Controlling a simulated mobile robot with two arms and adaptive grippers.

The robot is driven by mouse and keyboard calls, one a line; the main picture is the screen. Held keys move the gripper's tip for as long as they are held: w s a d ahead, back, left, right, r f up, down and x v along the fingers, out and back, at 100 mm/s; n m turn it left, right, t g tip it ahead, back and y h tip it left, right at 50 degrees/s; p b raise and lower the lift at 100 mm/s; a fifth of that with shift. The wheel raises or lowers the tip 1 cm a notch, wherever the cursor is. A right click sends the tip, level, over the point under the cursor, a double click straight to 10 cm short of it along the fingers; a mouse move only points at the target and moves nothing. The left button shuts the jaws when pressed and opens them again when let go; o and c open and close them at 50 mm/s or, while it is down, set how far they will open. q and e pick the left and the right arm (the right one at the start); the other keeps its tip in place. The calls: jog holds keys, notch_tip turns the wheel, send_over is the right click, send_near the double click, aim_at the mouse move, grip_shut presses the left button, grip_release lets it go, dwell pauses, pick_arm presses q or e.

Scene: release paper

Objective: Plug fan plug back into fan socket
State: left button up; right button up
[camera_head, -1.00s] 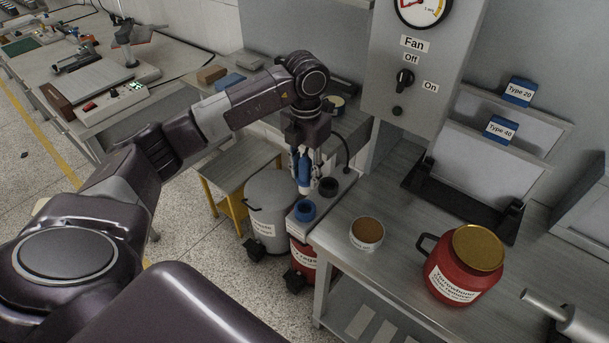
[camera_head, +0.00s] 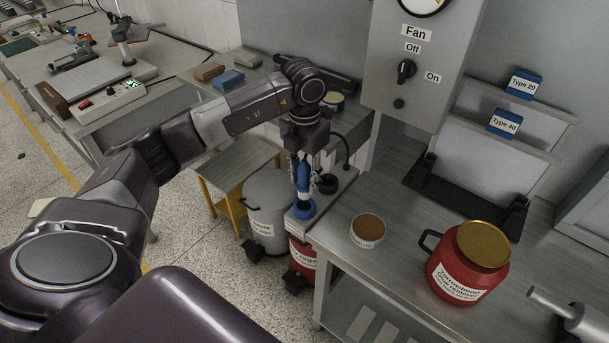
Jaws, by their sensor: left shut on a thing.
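My left gripper (camera_head: 304,163) points down and is shut on the blue fan plug (camera_head: 303,178). The plug is upright, directly over the blue socket (camera_head: 304,209) on the narrow grey ledge. Plug and socket meet in the picture; I cannot tell whether the plug is inside it or just above. A black socket (camera_head: 327,184) sits just behind on the same ledge, partly hidden by the gripper. The fan panel (camera_head: 385,60) has a black knob (camera_head: 406,70) between Off and On marks. My right gripper is not in view.
A dark cable (camera_head: 347,150) rises behind the ledge. A small round tin (camera_head: 367,230) and a red jug (camera_head: 465,265) stand on the bench to the right. A grey bin (camera_head: 268,210) and a red container (camera_head: 301,259) stand below the ledge. Bench space lies around the tin.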

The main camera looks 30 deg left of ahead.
aim_at(304, 164)
pick_arm(q)
jog(key=shift+f+b, duration=0.55)
jog(key=shift+f, duration=0.55)
dwell(0.9)
jog(key=shift+f+b, duration=1.8)
jog(key=shift+f, duration=0.35)
jog(key=o, duration=1.4)
jog(key=shift+c, duration=0.2)
notch_tip(304, 164, up, 12)
jog(key=shift+r, duration=0.1)
